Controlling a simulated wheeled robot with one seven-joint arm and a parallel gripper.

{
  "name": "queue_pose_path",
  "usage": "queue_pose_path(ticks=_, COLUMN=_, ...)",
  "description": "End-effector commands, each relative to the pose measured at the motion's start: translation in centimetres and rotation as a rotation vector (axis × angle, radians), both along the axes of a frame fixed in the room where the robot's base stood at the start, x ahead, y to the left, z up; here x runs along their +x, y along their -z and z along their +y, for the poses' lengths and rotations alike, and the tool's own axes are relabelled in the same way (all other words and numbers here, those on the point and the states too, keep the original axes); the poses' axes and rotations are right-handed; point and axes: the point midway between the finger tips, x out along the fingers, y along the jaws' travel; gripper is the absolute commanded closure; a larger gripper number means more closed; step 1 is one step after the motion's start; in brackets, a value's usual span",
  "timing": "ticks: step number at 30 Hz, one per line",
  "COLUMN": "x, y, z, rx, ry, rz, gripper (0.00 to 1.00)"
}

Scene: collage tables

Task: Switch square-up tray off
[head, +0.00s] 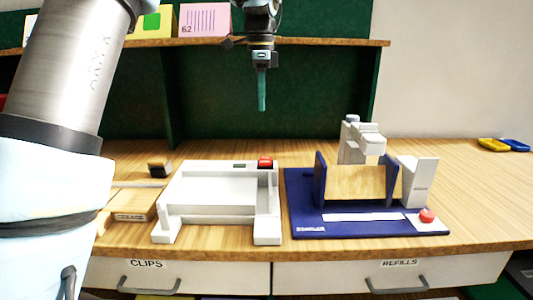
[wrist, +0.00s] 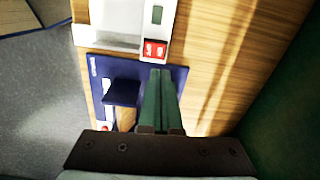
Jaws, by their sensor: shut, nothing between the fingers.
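The white tray unit (head: 210,210), which looks like the square-up tray, stands on the wooden table left of centre. A red switch (head: 265,162) sits at its back right corner, beside a small dark green display (head: 239,166). In the wrist view the red switch (wrist: 155,50) shows white marks too small to read, and the display (wrist: 157,14) lies above it. Which way the switch is set I cannot tell. My gripper (head: 262,108) is shut and empty, pointing down, well above the table behind the switch. Its green fingers (wrist: 160,75) also show in the wrist view.
A blue-based machine (head: 305,220) with a wooden-looking block (head: 357,183) and a red button (head: 426,215) stands close on the right. A small box (head: 131,207) and a dark-topped block (head: 159,168) are at left. A shelf (head: 330,42) runs behind. The right of the table is mostly clear.

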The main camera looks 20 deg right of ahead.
Motion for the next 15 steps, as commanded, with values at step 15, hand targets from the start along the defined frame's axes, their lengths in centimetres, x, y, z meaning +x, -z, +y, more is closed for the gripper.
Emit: queue_pose_path(ticks=15, x=-0.50, y=-0.45, z=-1.28, rx=0.003, ry=0.067, rz=0.004, gripper=1.00)
